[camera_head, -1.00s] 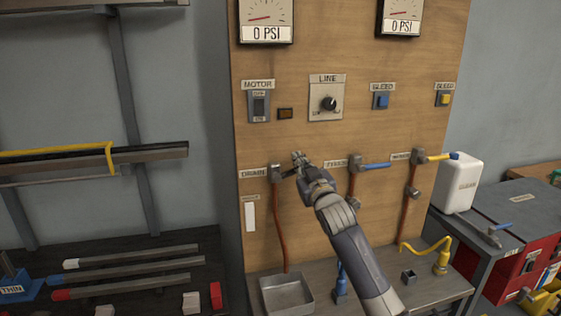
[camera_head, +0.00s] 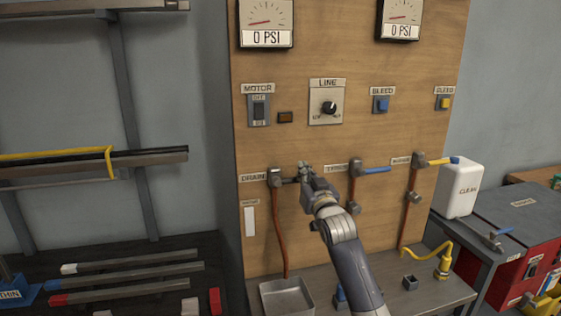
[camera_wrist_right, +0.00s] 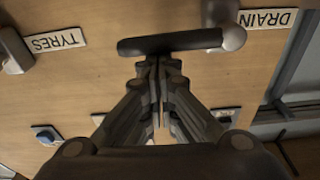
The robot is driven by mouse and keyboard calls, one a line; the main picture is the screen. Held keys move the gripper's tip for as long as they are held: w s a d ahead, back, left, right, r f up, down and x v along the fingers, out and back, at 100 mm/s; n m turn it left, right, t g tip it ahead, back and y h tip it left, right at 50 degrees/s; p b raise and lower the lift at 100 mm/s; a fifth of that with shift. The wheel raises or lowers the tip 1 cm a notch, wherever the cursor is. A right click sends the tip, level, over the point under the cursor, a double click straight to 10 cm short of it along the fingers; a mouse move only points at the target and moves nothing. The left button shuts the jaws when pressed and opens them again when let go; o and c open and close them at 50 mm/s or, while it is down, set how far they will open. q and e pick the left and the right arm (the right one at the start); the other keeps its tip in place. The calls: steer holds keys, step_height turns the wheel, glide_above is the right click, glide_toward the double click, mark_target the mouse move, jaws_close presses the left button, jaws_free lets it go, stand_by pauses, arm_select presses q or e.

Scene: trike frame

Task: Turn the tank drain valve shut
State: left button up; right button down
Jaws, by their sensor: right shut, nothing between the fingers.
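The drain valve (camera_head: 275,178) is on the wooden panel beside the DRAIN label (camera_head: 253,177). Its black lever (camera_head: 290,181) points right, about level. In the right wrist view, which is upside down, the lever (camera_wrist_right: 165,43) lies across the picture, with the valve body (camera_wrist_right: 230,37) at its right end. My right gripper (camera_head: 304,168) is at the lever's outer end and hides part of it. In the wrist view its closed fingertips (camera_wrist_right: 158,62) are empty, right at the lever's edge; I cannot tell whether they touch. My left gripper is not in view.
The tyres valve with a blue lever (camera_head: 375,170) and another valve with a yellow lever (camera_head: 440,159) are to the right. A metal tray (camera_head: 284,297) sits on the bench below. A white jug (camera_head: 458,188) stands at right.

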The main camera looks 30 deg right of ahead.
step_height(320, 180, up, 5)
steer(key=p, duration=0.4)
steer(key=f+b+v, duration=0.1)
steer(key=b+v, duration=0.3)
steer(key=v, duration=0.5)
steer(key=shift+s+f, duration=0.15)
